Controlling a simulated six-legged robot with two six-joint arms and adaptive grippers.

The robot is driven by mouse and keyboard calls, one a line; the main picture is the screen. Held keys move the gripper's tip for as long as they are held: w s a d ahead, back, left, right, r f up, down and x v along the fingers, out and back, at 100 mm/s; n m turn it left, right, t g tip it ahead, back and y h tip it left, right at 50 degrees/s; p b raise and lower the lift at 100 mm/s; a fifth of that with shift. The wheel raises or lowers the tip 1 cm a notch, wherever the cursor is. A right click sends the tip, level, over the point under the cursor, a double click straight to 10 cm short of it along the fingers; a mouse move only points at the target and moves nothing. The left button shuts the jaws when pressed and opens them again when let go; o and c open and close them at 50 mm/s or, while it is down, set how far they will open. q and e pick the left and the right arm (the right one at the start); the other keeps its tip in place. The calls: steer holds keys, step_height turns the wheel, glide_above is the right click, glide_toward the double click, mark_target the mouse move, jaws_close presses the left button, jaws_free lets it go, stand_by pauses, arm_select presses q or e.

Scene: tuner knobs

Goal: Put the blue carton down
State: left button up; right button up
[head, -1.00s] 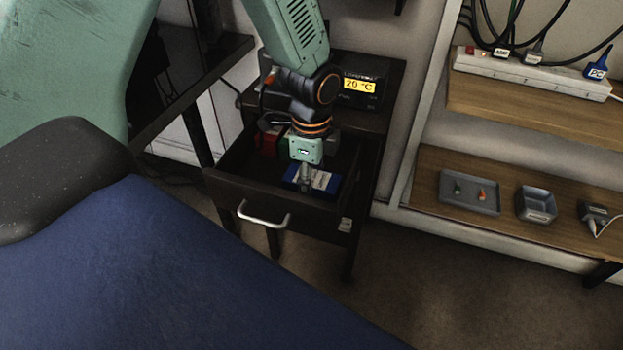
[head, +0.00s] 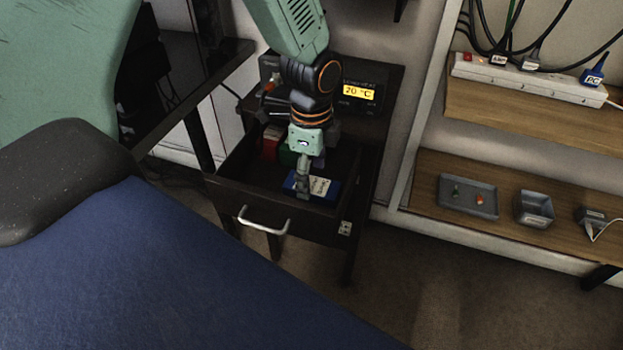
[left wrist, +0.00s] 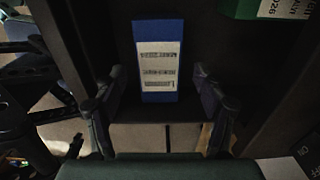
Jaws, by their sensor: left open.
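The blue carton (head: 327,188) with a white label lies in the open dark drawer (head: 226,186), near its front right. In the left wrist view the carton (left wrist: 158,32) lies between and beyond the two spread fingers, with a gap on each side. My left gripper (head: 302,190) is right over the carton and hides part of it in the head view. The left gripper (left wrist: 157,78) is open and holds nothing.
A box with a 20 °C display (head: 358,92) stands behind. Shelves (head: 520,108) are at right.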

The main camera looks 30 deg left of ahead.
mark_target(312, 184)
arm_select(q)
step_height(312, 184, up, 9)
steer(key=p, duration=0.3)
steer(key=shift+f, duration=0.15)
